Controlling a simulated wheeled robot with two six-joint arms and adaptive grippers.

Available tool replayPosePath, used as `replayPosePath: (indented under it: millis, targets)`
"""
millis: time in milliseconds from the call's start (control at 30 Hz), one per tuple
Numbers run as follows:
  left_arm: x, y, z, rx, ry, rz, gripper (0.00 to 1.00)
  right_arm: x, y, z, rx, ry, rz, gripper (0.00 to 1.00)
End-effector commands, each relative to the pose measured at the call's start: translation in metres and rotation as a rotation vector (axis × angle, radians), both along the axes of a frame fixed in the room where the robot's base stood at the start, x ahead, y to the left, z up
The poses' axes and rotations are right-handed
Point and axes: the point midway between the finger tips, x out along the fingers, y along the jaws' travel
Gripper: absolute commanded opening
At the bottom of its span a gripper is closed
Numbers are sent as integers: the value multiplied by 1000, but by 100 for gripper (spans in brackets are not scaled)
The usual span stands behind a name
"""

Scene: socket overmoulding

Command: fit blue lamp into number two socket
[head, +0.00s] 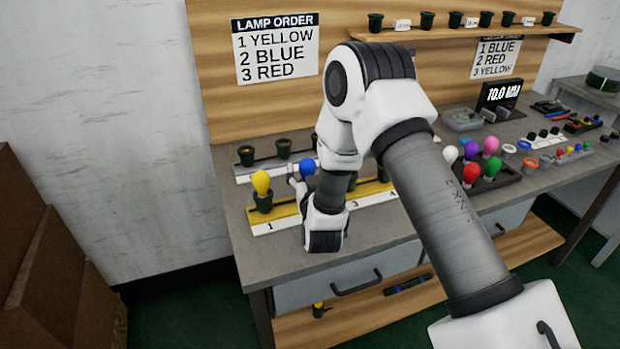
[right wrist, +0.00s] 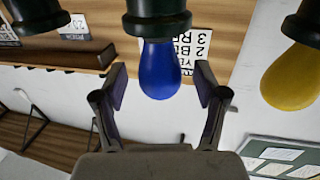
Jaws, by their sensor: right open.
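The blue lamp (head: 307,168) stands just right of the yellow lamp (head: 261,183) in the head view. In the right wrist view, which is turned over, the blue lamp (right wrist: 160,68) meets a dark green socket (right wrist: 157,17). My right gripper (right wrist: 161,84) is open, its fingers on either side of the blue bulb with gaps showing. The yellow lamp is in socket 1 of the yellow strip (head: 272,216); it also shows in the wrist view (right wrist: 290,78). My right arm hides the number 2 label and the blue lamp's base in the head view. My left gripper is out of view.
The wall sign (head: 275,49) lists yellow, blue, red. A rack of spare lamps (head: 508,178) stands right of my arm. Empty sockets (head: 283,147) stand behind the yellow strip. A shelf of sockets (head: 480,31) is above. The bench's front left (head: 268,262) is clear.

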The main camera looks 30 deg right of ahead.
Motion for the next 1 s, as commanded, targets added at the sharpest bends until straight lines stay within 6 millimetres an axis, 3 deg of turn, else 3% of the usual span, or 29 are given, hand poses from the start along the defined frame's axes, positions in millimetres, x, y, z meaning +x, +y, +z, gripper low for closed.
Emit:
replayPosePath:
  millis: [400, 500, 1000]
  targets:
    - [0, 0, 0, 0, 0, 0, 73, -84, 42, -1, -4, 6, 4, 72]
    - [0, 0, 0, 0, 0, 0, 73, -97, 49, -1, -2, 4, 3, 72]
    - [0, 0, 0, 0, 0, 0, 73, -103, 51, 0, -1, 0, 0, 72]
